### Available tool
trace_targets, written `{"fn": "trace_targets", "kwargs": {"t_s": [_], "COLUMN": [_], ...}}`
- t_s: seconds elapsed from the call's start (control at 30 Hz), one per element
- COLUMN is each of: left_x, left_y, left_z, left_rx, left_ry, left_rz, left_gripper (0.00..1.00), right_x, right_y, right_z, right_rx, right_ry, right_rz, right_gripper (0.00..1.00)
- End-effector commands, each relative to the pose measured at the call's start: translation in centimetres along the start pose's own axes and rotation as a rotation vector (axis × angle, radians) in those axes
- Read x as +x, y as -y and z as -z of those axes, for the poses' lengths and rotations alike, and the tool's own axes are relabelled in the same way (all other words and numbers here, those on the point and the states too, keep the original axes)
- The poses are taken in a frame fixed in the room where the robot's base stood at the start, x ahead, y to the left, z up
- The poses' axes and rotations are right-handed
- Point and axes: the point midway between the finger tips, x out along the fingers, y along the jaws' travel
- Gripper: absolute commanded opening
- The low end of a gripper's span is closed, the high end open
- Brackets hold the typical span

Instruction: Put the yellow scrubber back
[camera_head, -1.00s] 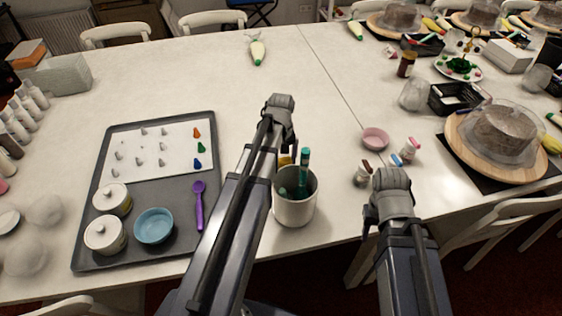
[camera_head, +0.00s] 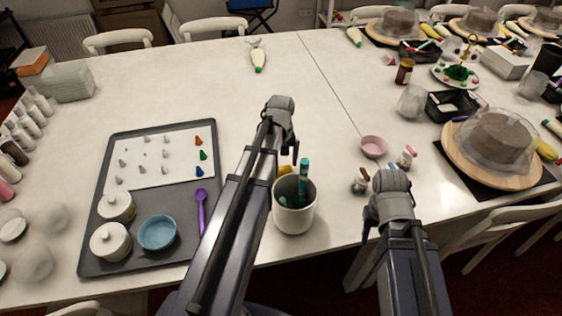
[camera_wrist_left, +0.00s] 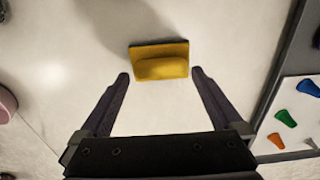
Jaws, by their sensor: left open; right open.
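The yellow scrubber (camera_wrist_left: 160,65), a block with a dark edge along its far side, lies on the white table. In the head view only a bit of its yellow (camera_head: 285,169) shows, behind the white cup (camera_head: 294,218) and beside my left gripper (camera_head: 286,155). In the left wrist view my left gripper (camera_wrist_left: 160,76) is open, its two fingertips at either side of the scrubber's near edge with gaps, not closed on it. The cup holds a green-handled tool (camera_head: 304,172). My right gripper (camera_head: 369,218) is open and empty near the table's front edge; its fingers are mostly hidden.
A grey tray (camera_head: 152,202) with piping tips, lidded jars, a blue bowl (camera_head: 157,233) and a purple spoon (camera_head: 202,212) lies left. A pink dish (camera_head: 373,147) and small bottles (camera_head: 405,158) lie right, near a cake turntable (camera_head: 530,178). The table's back middle is mostly clear.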

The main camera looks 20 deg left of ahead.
Motion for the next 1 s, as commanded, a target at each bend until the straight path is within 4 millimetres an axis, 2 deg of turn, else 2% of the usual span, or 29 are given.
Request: {"fn": "trace_targets", "kwargs": {"t_s": [0.03, 0.5, 0.67, 1.0], "left_x": [-1.6, -8.2, -9.0, -8.9], "left_y": [0.0, 0.0, 0.0, 0.0], "left_z": [0.0, 0.0, 0.0, 0.0], "left_rx": [0.000, 0.000, 0.000, 0.000], "left_ry": [0.000, 0.000, 0.000, 0.000], "left_rz": [0.000, 0.000, 0.000, 0.000], "left_gripper": [1.00, 1.00, 1.00, 1.00], "right_x": [-1.6, -8.2, -8.9, -8.8], "right_y": [-0.1, -0.8, -0.8, -0.8], "right_z": [-0.1, -0.5, -0.5, -0.5], "right_rx": [0.000, 0.000, 0.000, 0.000], "right_ry": [0.000, 0.000, 0.000, 0.000], "right_rz": [0.000, 0.000, 0.000, 0.000], "right_gripper": [0.45, 0.45, 0.45, 0.45]}}
